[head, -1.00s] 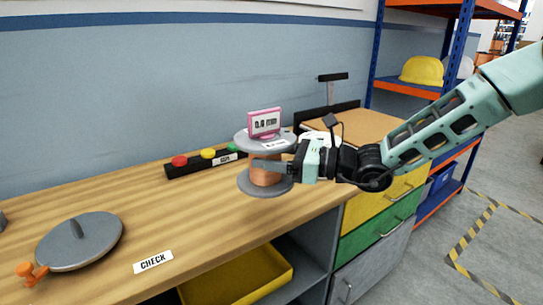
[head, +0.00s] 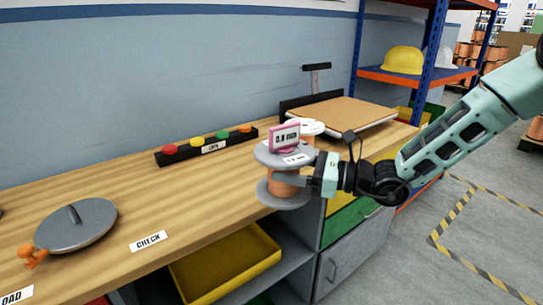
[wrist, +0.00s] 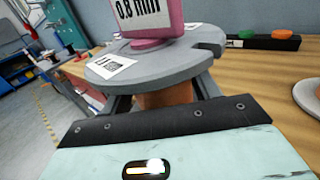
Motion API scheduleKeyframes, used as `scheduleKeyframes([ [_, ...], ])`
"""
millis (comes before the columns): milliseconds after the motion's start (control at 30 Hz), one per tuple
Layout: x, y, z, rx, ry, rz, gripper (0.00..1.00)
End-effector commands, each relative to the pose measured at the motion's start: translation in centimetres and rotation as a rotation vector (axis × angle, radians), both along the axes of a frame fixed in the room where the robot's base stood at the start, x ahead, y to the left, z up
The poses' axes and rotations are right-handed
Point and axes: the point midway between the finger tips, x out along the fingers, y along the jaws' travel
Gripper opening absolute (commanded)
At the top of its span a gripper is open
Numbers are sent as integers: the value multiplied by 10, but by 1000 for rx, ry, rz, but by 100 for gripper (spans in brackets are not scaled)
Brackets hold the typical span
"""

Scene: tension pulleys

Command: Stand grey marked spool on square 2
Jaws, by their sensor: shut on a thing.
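The grey spool (head: 268,154) has two grey flanges and a copper-coloured winding, with a white label on its top flange. A pink-framed display reading 0.8 mm (head: 284,138) stands on or just behind the top flange. My gripper (head: 296,183) is shut on the spool between its flanges, from the right, and holds it upright near the bench's front edge. In the wrist view the spool (wrist: 190,62) fills the middle, its winding between the fingers. Square 2 cannot be made out in these frames.
The wooden bench (head: 190,205) carries a grey lidded disc (head: 75,228), a CHECK label (head: 148,241) and a strip of coloured buttons (head: 205,144). Another white-topped spool (head: 308,126) and a brown board (head: 340,115) stand behind. A yellow bin (head: 225,265) sits below.

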Motion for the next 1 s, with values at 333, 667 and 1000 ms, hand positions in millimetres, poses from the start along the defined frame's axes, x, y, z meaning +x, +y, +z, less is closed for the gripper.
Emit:
scheduleKeyframes([
  [333,-12,-74,-49,4,3,-82,18],
  [667,-30,-176,-117,4,0,-193,18],
  [1000,-40,-236,-157,4,-1,-255,18],
])
